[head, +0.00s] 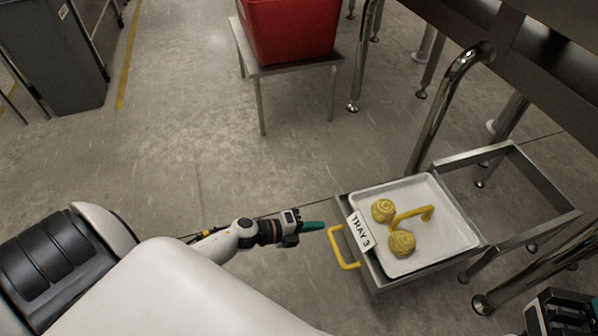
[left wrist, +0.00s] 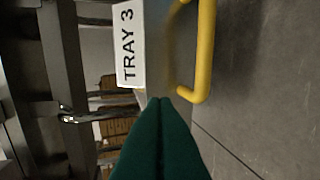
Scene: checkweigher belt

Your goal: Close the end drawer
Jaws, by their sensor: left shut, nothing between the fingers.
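The end drawer (head: 375,282) is a grey metal box pulled well out of its frame, with a "TRAY 3" label (head: 360,229) on its front. Its yellow handle (head: 342,247) faces my left arm; it also shows large in the left wrist view (left wrist: 205,60). My left gripper (head: 322,225) has green fingers, pressed together and empty. The fingertips are close to the drawer front beside the handle's end; I cannot tell whether they touch. In the left wrist view the fingers (left wrist: 160,110) point toward the front below the label.
A white tray (head: 455,211) in the drawer holds two yellow round items (head: 401,243) and a yellow curved bar (head: 412,214). The open metal frame (head: 545,180) stands behind it. A red bin (head: 290,30) stands on a small table (head: 290,68). Floor left of the drawer is clear.

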